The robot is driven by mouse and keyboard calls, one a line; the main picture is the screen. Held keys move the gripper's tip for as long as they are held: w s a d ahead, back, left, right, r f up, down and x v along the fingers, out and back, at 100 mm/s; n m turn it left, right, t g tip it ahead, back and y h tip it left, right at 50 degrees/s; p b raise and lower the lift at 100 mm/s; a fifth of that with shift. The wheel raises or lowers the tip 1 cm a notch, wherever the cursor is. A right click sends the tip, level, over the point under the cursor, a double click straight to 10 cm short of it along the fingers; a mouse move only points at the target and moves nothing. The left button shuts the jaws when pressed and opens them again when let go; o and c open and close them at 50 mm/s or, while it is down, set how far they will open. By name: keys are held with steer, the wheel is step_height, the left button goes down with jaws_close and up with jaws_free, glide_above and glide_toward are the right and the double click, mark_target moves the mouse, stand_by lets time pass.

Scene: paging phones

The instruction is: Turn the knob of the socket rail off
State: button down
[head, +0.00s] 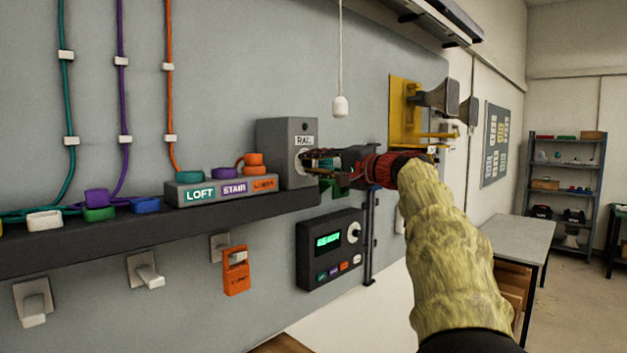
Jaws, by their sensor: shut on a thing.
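The socket rail's switch box is a grey box labelled "RAIL" (286,138), standing at the right end of the dark shelf. Its knob is on the front face, mostly hidden behind my gripper; a pale round edge shows beside the fingers. My gripper (318,160) reaches in from the right, with its fingertips at the box's front face. It is shut on the knob, as far as the view shows. The knob's pointer and setting cannot be read.
A block labelled LOFT, STAIR and a third word (221,188) sits left of the box on the dark shelf (150,222). Below hangs a black panel with a green display (330,248). A pull cord (340,105) hangs above. Yellow bracket and horns (405,105) are behind my wrist.

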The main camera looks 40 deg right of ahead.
steer(key=n+b, duration=0.4)
steer(key=shift+f, duration=0.35)
steer(key=shift+d+r+n+b, duration=0.1)
steer(key=shift+n+b, duration=0.55)
steer(key=shift+n, duration=0.25)
steer(key=c, duration=1.6)
jaws_free()
steer(key=shift+r, duration=0.1)
steer(key=shift+o, duration=0.2)
steer(key=s, duration=1.2)
steer(key=shift+d, duration=0.4)
